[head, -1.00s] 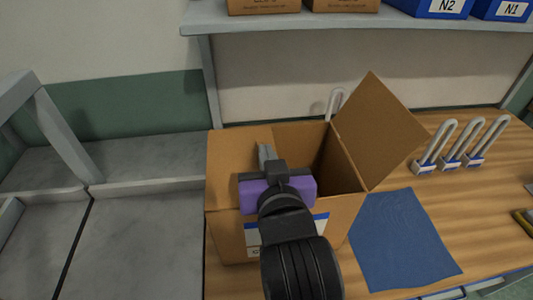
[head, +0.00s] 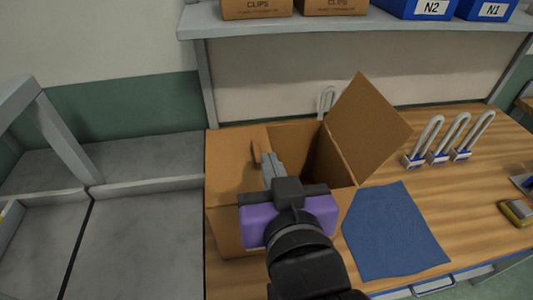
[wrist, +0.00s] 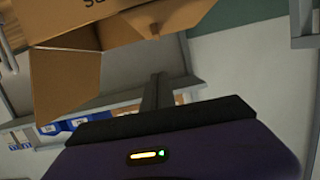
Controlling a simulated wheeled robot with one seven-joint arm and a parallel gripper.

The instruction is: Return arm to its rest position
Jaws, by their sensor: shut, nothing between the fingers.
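My gripper (head: 270,168) is a purple and black unit with grey fingers. In the head view it is in front of and above the open cardboard box (head: 228,205), covering part of its front and opening. The fingers point away from me over the box opening and are shut together, with nothing held. In the wrist view the shut fingers (wrist: 155,92) show in the middle, and the cardboard box (wrist: 65,85) fills the upper left. The inside of the box is mostly hidden.
A raised box flap (head: 370,125) stands at the right. A blue cloth (head: 395,235) lies on the wooden table. Several padlock-like items (head: 437,155) stand behind it. A shelf (head: 330,24) above holds cardboard boxes and blue bins (head: 430,8). A grey surface (head: 140,240) at left is clear.

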